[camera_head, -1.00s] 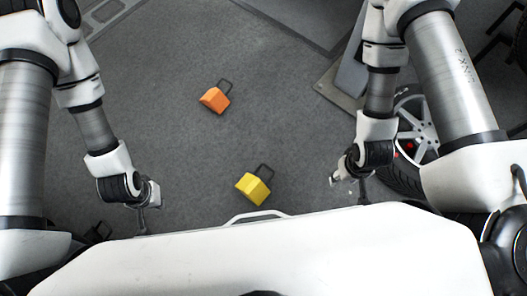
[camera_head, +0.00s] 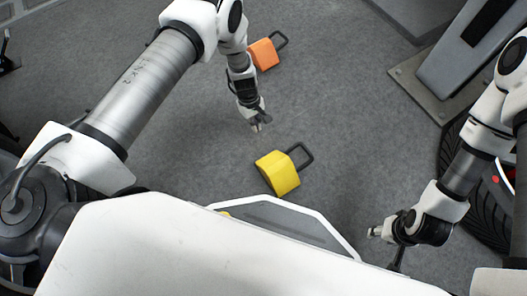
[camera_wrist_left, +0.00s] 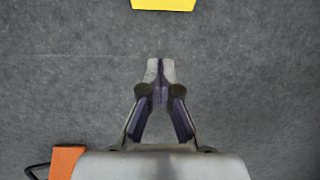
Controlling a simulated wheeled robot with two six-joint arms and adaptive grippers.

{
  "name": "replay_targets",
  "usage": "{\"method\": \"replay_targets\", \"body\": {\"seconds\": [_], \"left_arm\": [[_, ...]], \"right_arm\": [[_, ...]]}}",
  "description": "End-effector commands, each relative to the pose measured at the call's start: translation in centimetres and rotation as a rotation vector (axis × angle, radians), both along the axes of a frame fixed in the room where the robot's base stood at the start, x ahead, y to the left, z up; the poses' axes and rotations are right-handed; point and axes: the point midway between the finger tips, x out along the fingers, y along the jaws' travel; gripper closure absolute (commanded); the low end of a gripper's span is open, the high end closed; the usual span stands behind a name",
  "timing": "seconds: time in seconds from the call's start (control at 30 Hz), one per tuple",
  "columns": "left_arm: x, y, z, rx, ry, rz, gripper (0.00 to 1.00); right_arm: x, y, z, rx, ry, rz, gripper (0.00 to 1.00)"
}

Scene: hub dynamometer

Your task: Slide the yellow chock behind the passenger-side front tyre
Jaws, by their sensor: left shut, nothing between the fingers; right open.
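The yellow chock (camera_head: 278,173) lies on the grey floor in front of my base, its dark loop handle pointing up and right. It also shows at the top edge of the left wrist view (camera_wrist_left: 163,4), partly cut off. My left gripper (camera_head: 258,125) hangs over the floor just beyond the chock, apart from it. In the left wrist view its fingers (camera_wrist_left: 160,64) are shut together and empty. My right gripper (camera_head: 381,233) is open at the lower right, near the tyre (camera_head: 462,185), which is partly hidden by my right arm.
An orange chock (camera_head: 264,54) with a dark handle lies behind my left gripper; its corner shows in the left wrist view (camera_wrist_left: 66,160). A grey post on a base plate (camera_head: 432,97) stands at the upper right. Floor between the yellow chock and the tyre is clear.

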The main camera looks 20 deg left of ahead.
Motion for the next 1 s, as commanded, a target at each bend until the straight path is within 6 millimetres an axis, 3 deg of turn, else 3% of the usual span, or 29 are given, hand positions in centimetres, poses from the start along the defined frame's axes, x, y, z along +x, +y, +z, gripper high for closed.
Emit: {"method": "replay_targets", "body": {"seconds": [0.17,0.53,0.73,1.0], "left_arm": [[-0.5,-0.4,-2.4,0.000,0.004,-0.001,1.00],[-1.7,-2.0,-10.3,0.000,0.002,-0.002,1.00],[-3.6,-4.5,-9.4,0.001,0.001,-0.003,1.00],[-4.0,-5.0,-9.2,0.001,0.000,-0.001,1.00]], "right_arm": [[0.0,0.0,-1.2,0.000,-0.001,0.000,0.53],[0.2,-0.1,-5.6,-0.001,-0.004,-0.006,0.53],[0.2,-0.1,-5.5,-0.001,-0.005,-0.008,0.53],[0.2,-0.1,-5.5,-0.001,-0.005,-0.008,0.53]]}}
